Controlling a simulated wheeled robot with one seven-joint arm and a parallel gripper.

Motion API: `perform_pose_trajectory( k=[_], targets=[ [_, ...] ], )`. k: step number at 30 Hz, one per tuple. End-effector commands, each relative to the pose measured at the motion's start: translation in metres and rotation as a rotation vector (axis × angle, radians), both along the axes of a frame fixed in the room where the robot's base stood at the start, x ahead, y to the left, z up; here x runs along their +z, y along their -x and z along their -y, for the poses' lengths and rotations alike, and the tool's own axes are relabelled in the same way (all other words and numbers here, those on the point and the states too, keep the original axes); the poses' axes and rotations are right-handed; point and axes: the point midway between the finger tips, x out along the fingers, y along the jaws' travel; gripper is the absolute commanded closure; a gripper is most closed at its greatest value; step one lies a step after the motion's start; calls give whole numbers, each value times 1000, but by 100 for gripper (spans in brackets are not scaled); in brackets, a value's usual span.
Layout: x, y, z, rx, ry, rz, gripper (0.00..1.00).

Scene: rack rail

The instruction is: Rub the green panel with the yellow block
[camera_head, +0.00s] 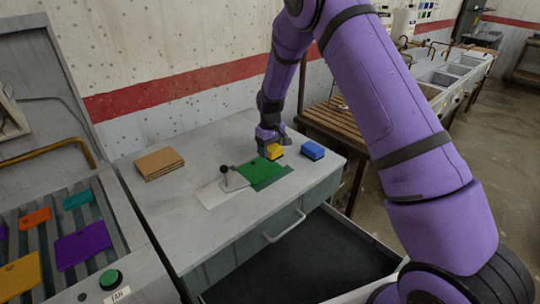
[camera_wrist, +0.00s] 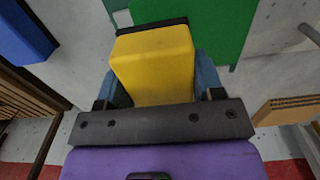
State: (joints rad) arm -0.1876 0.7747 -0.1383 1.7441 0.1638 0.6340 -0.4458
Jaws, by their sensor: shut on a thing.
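A yellow block (camera_head: 274,151) is held in my gripper (camera_head: 271,141), which is shut on it. The block fills the middle of the wrist view (camera_wrist: 155,62), with a finger on each side and a dark strip along its far end. The green panel (camera_head: 255,174) lies flat on the grey cabinet top. In the wrist view the green panel (camera_wrist: 215,22) shows just beyond the block. The block is at the panel's back right edge in the head view. Whether it touches the panel, I cannot tell.
A blue block (camera_head: 312,150) stands right of my gripper. A brown stack (camera_head: 158,163) lies at the back left. A dark-knobbed piece (camera_head: 224,170) stands left of the panel. An open drawer (camera_head: 290,262) juts out below the cabinet top. A slatted rack (camera_head: 60,225) with coloured plates is at left.

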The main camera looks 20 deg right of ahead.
Motion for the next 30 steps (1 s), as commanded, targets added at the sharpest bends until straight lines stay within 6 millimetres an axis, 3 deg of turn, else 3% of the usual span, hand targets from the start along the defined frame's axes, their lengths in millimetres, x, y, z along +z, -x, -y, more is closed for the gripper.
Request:
perform_pose_trajectory(
  k=[12,30],
  targets=[
    [33,1,1,-2,0,1,65],
    [33,2,2,-6,-1,0,65]
  ],
)
